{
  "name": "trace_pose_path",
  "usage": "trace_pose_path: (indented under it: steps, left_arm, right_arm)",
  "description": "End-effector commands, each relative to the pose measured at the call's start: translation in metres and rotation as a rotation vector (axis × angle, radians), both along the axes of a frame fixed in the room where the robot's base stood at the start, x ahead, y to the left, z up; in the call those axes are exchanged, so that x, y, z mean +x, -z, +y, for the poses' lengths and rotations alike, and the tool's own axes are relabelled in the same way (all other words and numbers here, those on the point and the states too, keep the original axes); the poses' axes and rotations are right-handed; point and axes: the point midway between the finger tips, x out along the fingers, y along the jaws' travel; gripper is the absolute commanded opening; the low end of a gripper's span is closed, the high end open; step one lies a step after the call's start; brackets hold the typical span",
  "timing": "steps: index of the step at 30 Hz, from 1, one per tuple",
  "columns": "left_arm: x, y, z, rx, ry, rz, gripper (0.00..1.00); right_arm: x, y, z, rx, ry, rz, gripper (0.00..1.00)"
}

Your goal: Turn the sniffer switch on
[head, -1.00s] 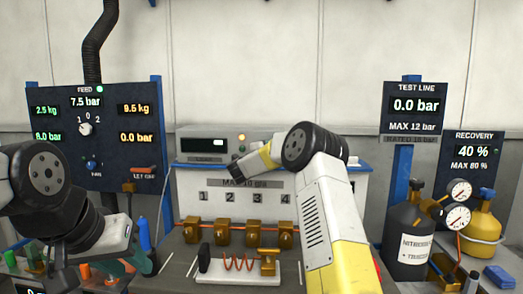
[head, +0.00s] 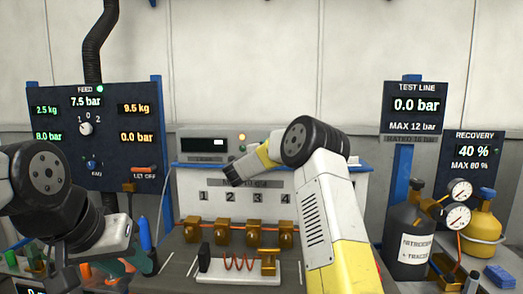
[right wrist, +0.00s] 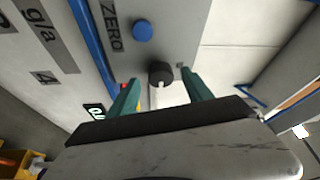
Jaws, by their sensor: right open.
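The sniffer unit is probably the pale box (head: 215,146) with a small lit display at the back centre. In the right wrist view a black round knob (right wrist: 160,72), likely its switch, sits on a grey panel below a blue button and the word ZERO. My right gripper (right wrist: 163,92) is open, its two teal fingers on either side of the knob, apparently not touching it. The right fingers are hidden in the head view. My left gripper (head: 122,264) is low at the left; its jaw opening is unclear.
The feed panel (head: 110,125) stands at the left. Several brass valves (head: 254,232) line the station front, with a copper coil fixture (head: 235,266) before them. A dark cylinder (head: 408,240) and a yellow cylinder (head: 483,232) with gauges stand at the right.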

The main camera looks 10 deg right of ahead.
Motion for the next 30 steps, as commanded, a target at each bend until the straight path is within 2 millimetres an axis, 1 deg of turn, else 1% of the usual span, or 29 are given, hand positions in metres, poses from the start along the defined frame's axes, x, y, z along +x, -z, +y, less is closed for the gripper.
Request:
trace_pose_path:
  steps: [1, 3, 9, 14, 22, 23, 26, 29, 30]
  left_arm:
    - [0.000, 0.000, 0.000, 0.000, 0.000, 0.000, 0.36]
    - [0.000, 0.000, 0.000, 0.000, 0.000, 0.000, 0.36]
    - [0.000, 0.000, 0.000, 0.000, 0.000, 0.000, 0.36]
    - [0.000, 0.000, 0.000, 0.000, 0.000, 0.000, 0.36]
    - [0.000, 0.000, 0.000, 0.000, 0.000, 0.000, 0.36]
    - [0.000, 0.000, 0.000, 0.000, 0.000, 0.000, 0.36]
    - [0.000, 0.000, 0.000, 0.000, 0.000, 0.000, 0.36]
    - [0.000, 0.000, 0.000, 0.000, 0.000, 0.000, 0.36]
    - [0.000, 0.000, 0.000, 0.000, 0.000, 0.000, 0.36]
  right_arm:
    - [-0.008, 0.000, 0.007, -0.002, -0.002, 0.001, 0.59]
    - [-0.018, 0.001, 0.015, -0.001, -0.003, 0.001, 0.59]
    - [-0.038, 0.004, 0.030, 0.000, -0.001, 0.000, 0.59]
    - [-0.043, 0.005, 0.033, 0.000, 0.001, 0.000, 0.59]
    - [-0.043, 0.003, 0.034, -0.002, -0.006, 0.001, 0.59]
    - [-0.043, 0.000, 0.035, -0.005, -0.016, 0.002, 0.59]
    - [-0.045, -0.020, 0.046, -0.037, -0.092, 0.018, 0.59]
    - [-0.054, -0.052, 0.068, -0.107, -0.237, 0.062, 0.59]
    - [-0.062, -0.065, 0.079, -0.146, -0.306, 0.089, 0.59]
